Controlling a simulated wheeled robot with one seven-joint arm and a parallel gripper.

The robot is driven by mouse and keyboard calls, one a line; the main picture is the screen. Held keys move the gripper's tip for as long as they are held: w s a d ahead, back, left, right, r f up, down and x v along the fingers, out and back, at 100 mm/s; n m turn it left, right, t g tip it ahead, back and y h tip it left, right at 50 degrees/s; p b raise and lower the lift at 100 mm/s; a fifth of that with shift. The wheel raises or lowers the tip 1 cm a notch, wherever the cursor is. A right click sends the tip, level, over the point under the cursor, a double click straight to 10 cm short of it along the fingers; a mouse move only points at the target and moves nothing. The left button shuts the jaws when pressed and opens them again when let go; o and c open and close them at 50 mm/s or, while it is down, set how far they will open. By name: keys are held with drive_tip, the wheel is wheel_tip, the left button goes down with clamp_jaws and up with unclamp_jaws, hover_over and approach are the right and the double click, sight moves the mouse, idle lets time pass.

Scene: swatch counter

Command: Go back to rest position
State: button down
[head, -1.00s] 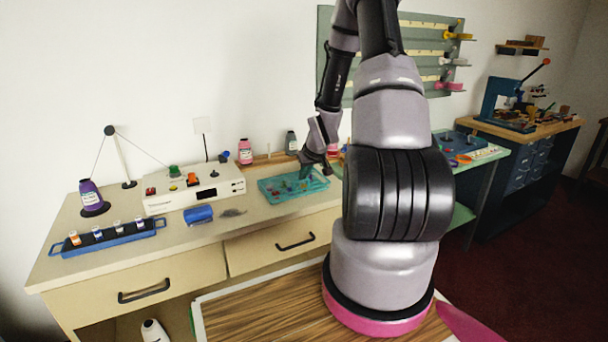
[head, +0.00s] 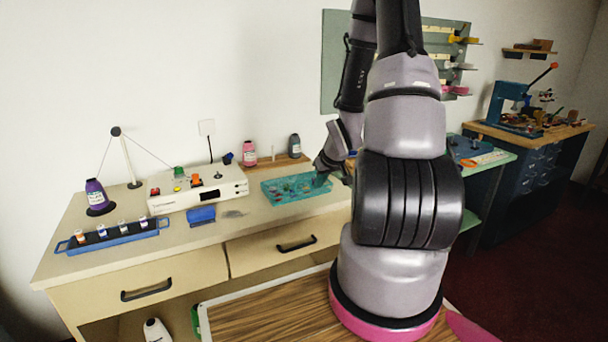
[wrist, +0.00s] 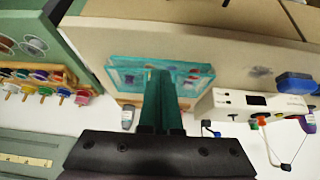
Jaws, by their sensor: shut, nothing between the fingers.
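My gripper (head: 320,180) is at the right end of the teal tray on the counter in the head view. In the wrist view its two green fingers (wrist: 161,105) are together with nothing between them, and they cover part of the teal tray (wrist: 195,80). The teal tray (head: 281,199) holds several small coloured items. I cannot tell from the views how high the fingertips are above it.
A white device (head: 197,187) with coloured buttons stands left of the tray, with a blue block (head: 201,215) in front. A blue rack of small bottles (head: 112,243) and a purple bottle (head: 96,195) are further left. Two bottles (head: 294,146) stand behind the tray.

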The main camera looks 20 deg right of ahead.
drive_tip(key=s+a+r+m+h, duration=0.1)
drive_tip(key=s+a+r, duration=0.1)
drive_tip(key=r, duration=0.8)
drive_tip(key=s+a+r+m, duration=0.1)
drive_tip(key=a+r, duration=0.1)
drive_tip(key=r, duration=0.7)
drive_tip(key=s+a+r+m+y, duration=0.1)
drive_tip(key=s+a+r, duration=0.4)
drive_tip(key=s+r, duration=0.3)
drive_tip(key=s+a+r+m+y, duration=0.1)
drive_tip(key=s+a+r+y, duration=0.1)
drive_tip(key=s+a+r, duration=0.3)
drive_tip(key=s+r, duration=0.2)
drive_tip(key=s, duration=0.1)
drive_tip(key=shift+s+a+r+t, duration=0.15)
drive_tip(key=shift+a+r+t, duration=0.15)
drive_tip(key=shift+r, duration=0.05)
